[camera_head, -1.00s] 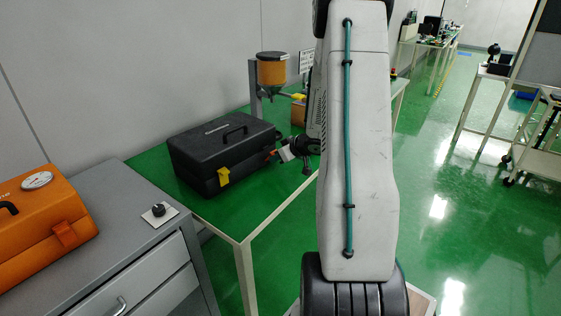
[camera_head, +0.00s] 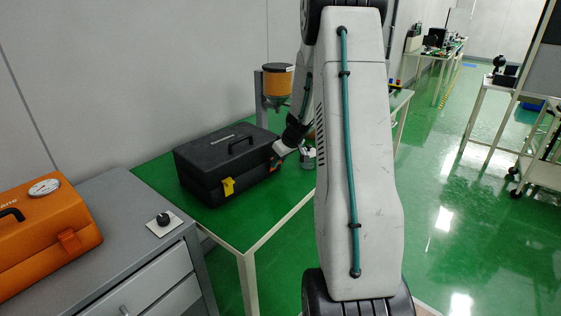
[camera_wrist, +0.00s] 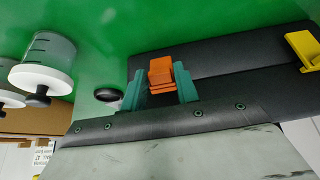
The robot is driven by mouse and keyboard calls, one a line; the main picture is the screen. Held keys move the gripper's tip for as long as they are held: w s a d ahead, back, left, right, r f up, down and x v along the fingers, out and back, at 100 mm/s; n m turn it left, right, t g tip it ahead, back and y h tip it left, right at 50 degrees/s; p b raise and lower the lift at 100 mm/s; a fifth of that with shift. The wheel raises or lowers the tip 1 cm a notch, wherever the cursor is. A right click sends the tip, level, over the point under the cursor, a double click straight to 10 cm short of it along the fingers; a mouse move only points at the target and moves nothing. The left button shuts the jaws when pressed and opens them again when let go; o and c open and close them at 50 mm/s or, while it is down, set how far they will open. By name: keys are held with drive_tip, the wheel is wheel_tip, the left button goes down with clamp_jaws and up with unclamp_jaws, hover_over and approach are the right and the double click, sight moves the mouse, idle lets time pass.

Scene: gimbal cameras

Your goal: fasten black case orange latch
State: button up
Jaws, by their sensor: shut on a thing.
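The black case (camera_head: 215,155) lies closed on the green table, its handle on top. Its yellow latch (camera_head: 228,186) is on the front side and also shows at the right edge of the wrist view (camera_wrist: 303,48). The orange latch (camera_wrist: 161,72) is on the case near its right end. My gripper (camera_wrist: 160,90) has its two teal fingers on either side of the orange latch and is shut on it. In the head view my gripper (camera_head: 284,156) is at the right end of the case, partly hidden by my arm. Whether the latch is fastened is unclear.
An orange case (camera_head: 40,235) with a gauge and a black knob (camera_head: 163,219) are on the grey cabinet at left.

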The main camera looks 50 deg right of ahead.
drive_tip(key=shift+w+r, duration=0.1)
idle(0.3)
drive_tip(key=o, duration=0.9)
drive_tip(key=shift+c, duration=0.2)
drive_tip(key=v, duration=0.7)
drive_tip(key=shift+s+r, duration=0.2)
drive_tip(key=shift+r, duration=0.1)
